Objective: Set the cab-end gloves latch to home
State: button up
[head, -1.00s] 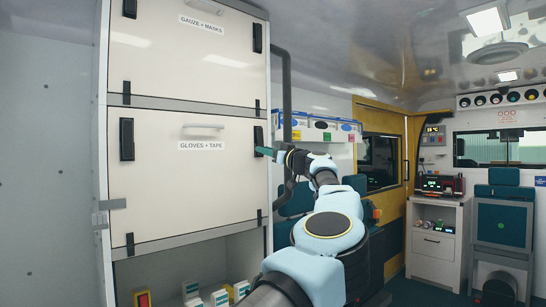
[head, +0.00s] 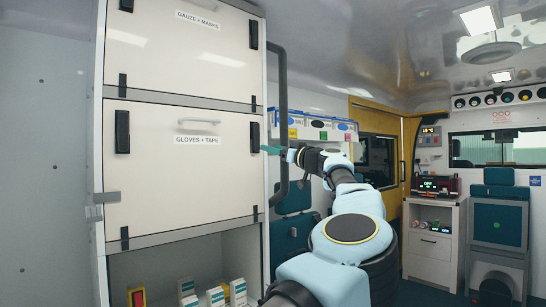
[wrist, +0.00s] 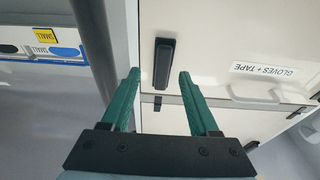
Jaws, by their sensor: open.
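The gloves door (head: 180,180), labelled GLOVES + TAPE, is a closed white panel. Its cab-end latch (head: 255,136) is a black upright bar at the door's right edge. In the wrist view, which shows the door upside down, this latch (wrist: 164,64) appears upright between the tips of my gripper's fingers (wrist: 158,75), with a gap on each side. My gripper (head: 268,150) is open and empty, with teal fingers pointing at the latch from the right. Whether any finger touches the latch cannot be told.
A second black latch (head: 122,132) is at the door's left edge. The GAUZE + MASKS door (head: 190,45) is above. An open shelf with boxes (head: 215,296) is below. A dark vertical pipe (head: 283,120) runs close to the cabinet's right side, near my gripper.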

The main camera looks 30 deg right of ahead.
jog(key=shift+b+v, duration=0.8)
jog(key=shift+v, duration=1.85)
jog(key=shift+r, duration=0.1)
